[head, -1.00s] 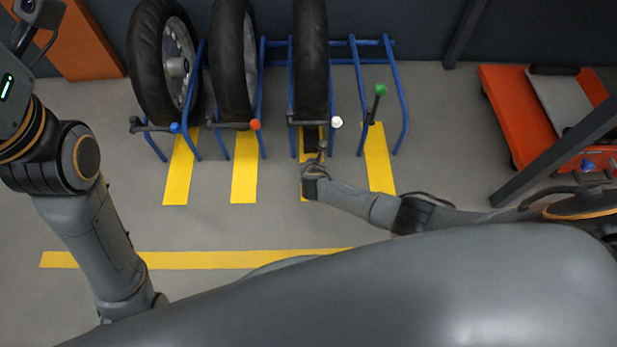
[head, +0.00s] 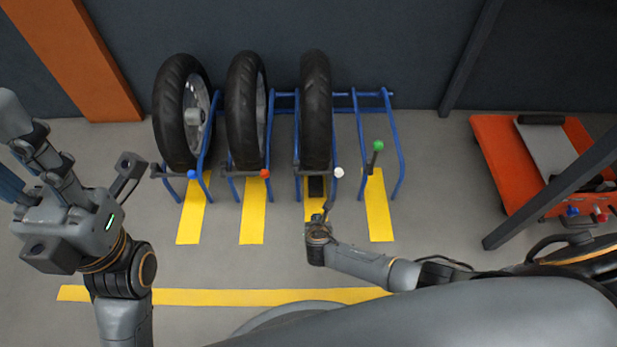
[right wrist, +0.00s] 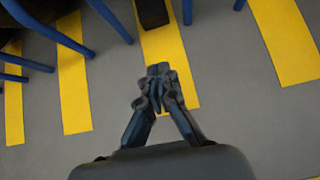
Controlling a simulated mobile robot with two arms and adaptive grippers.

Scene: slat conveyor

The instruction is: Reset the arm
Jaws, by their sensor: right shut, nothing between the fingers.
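My right gripper (head: 328,206) is small in the head view, low in front of the third rack slot, just above the yellow floor stripe (head: 316,208). In the right wrist view its fingertips (right wrist: 158,70) meet over that stripe with nothing between them. My left gripper (head: 30,150) is raised at the left edge of the head view, its fingers pointing up and left. Its tips run toward the picture's edge, and I cannot tell how far apart they are.
A blue rack (head: 388,130) holds three upright tyres (head: 181,115), (head: 245,110), (head: 316,110); the slot with the green-knobbed lever (head: 377,147) is empty. An orange cart (head: 495,150) and a dark post (head: 545,195) stand at right.

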